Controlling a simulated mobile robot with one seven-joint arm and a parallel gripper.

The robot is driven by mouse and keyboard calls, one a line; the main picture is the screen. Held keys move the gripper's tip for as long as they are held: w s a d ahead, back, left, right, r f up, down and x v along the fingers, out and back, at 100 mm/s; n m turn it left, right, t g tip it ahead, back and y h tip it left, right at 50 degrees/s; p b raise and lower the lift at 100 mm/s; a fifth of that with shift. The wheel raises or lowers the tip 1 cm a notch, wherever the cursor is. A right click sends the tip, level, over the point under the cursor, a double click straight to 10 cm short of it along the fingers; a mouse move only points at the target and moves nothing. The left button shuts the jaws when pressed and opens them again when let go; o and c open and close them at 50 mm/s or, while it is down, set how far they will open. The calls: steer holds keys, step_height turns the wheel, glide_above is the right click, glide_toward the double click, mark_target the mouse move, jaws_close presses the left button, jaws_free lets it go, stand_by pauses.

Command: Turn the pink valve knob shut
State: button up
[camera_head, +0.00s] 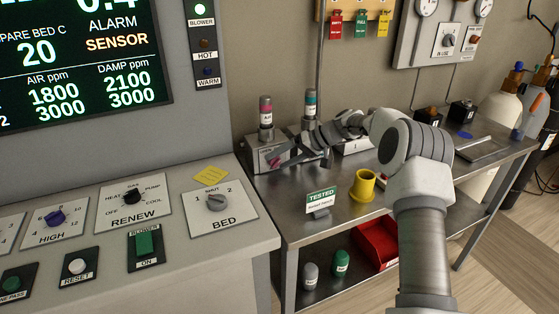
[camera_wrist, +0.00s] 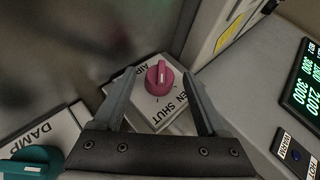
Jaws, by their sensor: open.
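The pink valve knob (camera_wrist: 159,77) sits on a white plate marked AIR and SHUT, with another word partly hidden. Its raised grip runs roughly up and down in the wrist view. In the head view the knob (camera_head: 274,161) shows small on the front of a grey box, partly covered by my gripper. My gripper (camera_wrist: 159,73) is open, with one finger to each side of the knob in the wrist view. I see no contact, and how far the fingertips stand from it is hard to tell. My gripper also shows in the head view (camera_head: 283,158).
A teal knob (camera_wrist: 32,162) on a DAMP plate is near my gripper. A pink-banded cylinder (camera_head: 265,116) stands on the grey box. A yellow cup (camera_head: 363,187) and a TESTED sign (camera_head: 321,200) are on the bench. The console (camera_head: 235,245) borders it on the left.

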steer(key=p+v, duration=0.1)
steer(key=v, duration=1.6)
